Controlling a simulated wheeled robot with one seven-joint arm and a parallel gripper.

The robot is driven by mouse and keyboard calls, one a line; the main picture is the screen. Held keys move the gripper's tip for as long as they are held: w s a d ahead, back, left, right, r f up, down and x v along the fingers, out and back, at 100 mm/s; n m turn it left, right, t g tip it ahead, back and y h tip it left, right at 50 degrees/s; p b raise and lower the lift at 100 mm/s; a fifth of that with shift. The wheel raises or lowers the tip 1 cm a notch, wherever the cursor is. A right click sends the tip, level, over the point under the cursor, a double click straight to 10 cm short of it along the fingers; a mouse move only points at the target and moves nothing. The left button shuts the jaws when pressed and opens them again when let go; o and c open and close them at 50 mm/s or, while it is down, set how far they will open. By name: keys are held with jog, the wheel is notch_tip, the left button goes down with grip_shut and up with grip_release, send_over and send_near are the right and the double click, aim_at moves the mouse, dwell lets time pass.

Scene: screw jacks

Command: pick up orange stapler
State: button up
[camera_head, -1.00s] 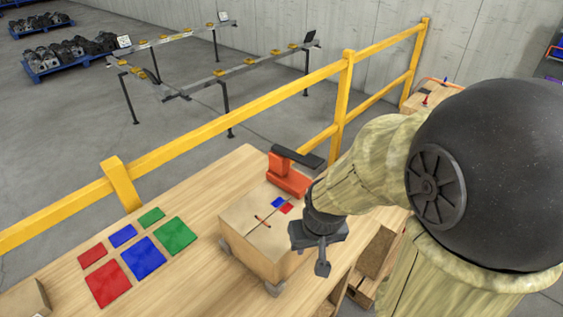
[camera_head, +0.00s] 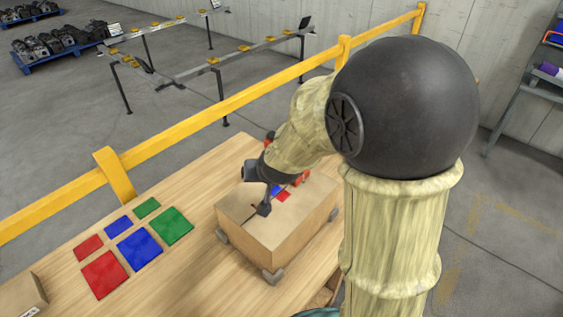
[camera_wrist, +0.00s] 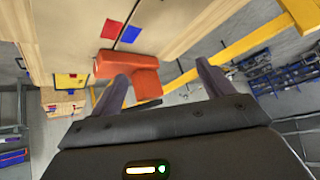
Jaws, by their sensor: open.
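The orange stapler (camera_head: 301,179) stands on the far end of the cardboard box, mostly hidden behind my arm in the head view. In the wrist view the stapler (camera_wrist: 127,66) is an orange L-shaped body near the picture's middle. My gripper (camera_head: 262,193) is over the box top in the head view. In the wrist view my gripper (camera_wrist: 163,70) is open, with its two fingers apart. The left finger overlaps the stapler's lower edge; I cannot tell whether they touch. Nothing is held.
The cardboard box (camera_head: 285,240) with grey corner feet stands on the wooden table (camera_head: 190,270). Red, blue and green squares lie flat to its left. A yellow railing (camera_head: 210,118) runs behind the table. The table between squares and box is clear.

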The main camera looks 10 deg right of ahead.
jog(key=w+a+r+m+t+h, duration=0.2)
jog(key=w, duration=0.3)
jog(key=w+a+r+m+t+h, duration=0.2)
jog(key=w+a, duration=0.1)
jog(key=w, duration=0.3)
jog(key=s+a+f+m+g+h+b, duration=0.1)
jog(key=s+a+f+m+g+h, duration=0.1)
jog(key=s+m+h, duration=0.3)
jog(key=a+g+h, duration=0.1)
jog(key=h, duration=0.2)
jog(key=shift+a+f+h+b, duration=0.2)
jog(key=shift+h+b, duration=0.1)
jog(key=shift+s, duration=0.1)
jog(key=p+x, duration=0.2)
jog(key=x, duration=1)
jog(key=shift+d+f, duration=0.1)
jog(key=shift+d, duration=0.1)
jog(key=shift+s, duration=0.1)
